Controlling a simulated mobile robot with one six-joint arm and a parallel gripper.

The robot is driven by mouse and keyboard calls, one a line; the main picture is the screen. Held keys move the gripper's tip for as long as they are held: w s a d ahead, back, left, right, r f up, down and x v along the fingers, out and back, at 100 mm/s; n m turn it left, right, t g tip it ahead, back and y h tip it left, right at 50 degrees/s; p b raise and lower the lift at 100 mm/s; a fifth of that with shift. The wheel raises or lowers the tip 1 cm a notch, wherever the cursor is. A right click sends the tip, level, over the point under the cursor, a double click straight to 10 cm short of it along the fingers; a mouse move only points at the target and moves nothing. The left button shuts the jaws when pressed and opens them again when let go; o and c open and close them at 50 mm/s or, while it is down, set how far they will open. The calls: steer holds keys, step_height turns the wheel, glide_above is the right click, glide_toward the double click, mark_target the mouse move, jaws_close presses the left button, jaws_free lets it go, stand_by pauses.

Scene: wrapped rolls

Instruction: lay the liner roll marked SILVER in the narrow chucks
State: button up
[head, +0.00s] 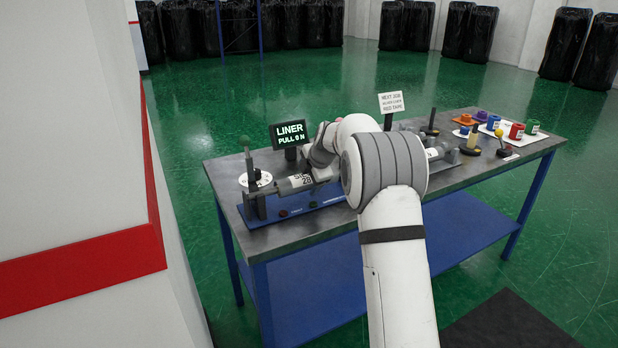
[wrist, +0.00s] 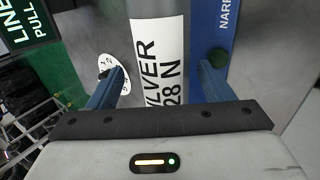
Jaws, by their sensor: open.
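The SILVER liner roll (head: 298,184) is grey with a white label and lies at the left of the table, by the blue-based fixture (head: 318,202). In the wrist view its label (wrist: 163,65) reads "LVER 28 N", and a blue plate (wrist: 222,45) lettered "NARR" runs beside it. My gripper (wrist: 162,75) is open, its two blue fingers on either side of the roll, with a gap showing on each side. The head view largely hides the gripper behind my arm. The roll's right end is hidden there, so I cannot tell whether both ends sit in the chucks.
A dark post with a green-knobbed lever (head: 247,155) stands at the fixture's left end, near a white numbered disc (head: 262,179). A LINER display (head: 290,133) and a sign (head: 391,102) stand behind.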

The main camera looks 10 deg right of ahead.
steer(key=shift+f, duration=0.1)
steer(key=v, duration=0.8)
steer(key=shift+b, duration=0.35)
